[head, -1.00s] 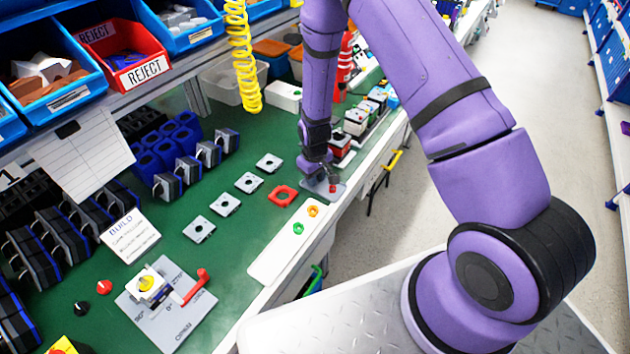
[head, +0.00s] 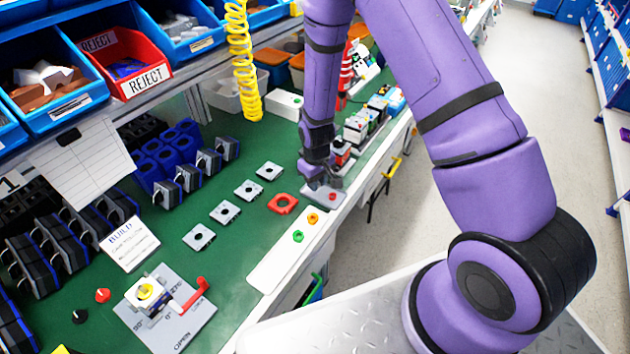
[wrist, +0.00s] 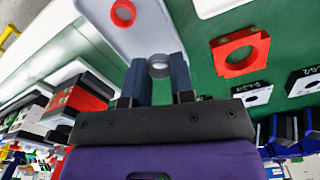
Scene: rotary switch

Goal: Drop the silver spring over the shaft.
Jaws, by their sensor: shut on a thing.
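The silver spring (wrist: 159,66) shows in the wrist view as a small grey ring between the fingertips. My gripper (wrist: 158,72) is shut on it, over or near the edge of a pale grey tray. In the head view my gripper (head: 322,182) is low above that tray, and the spring is too small to make out. A fixture plate (head: 190,325) with a white block, a yellow round part (head: 147,291) and a red handle (head: 196,292) is at the lower left, far from my gripper. I cannot make out a bare shaft.
The grey tray (head: 310,195) holds a red ring (wrist: 122,12). A red square part (head: 283,203) and several grey square plates (head: 249,189) lie left of it. A white strip (head: 278,265) carries green and orange rings. A yellow coiled hose (head: 243,60) hangs above the bench.

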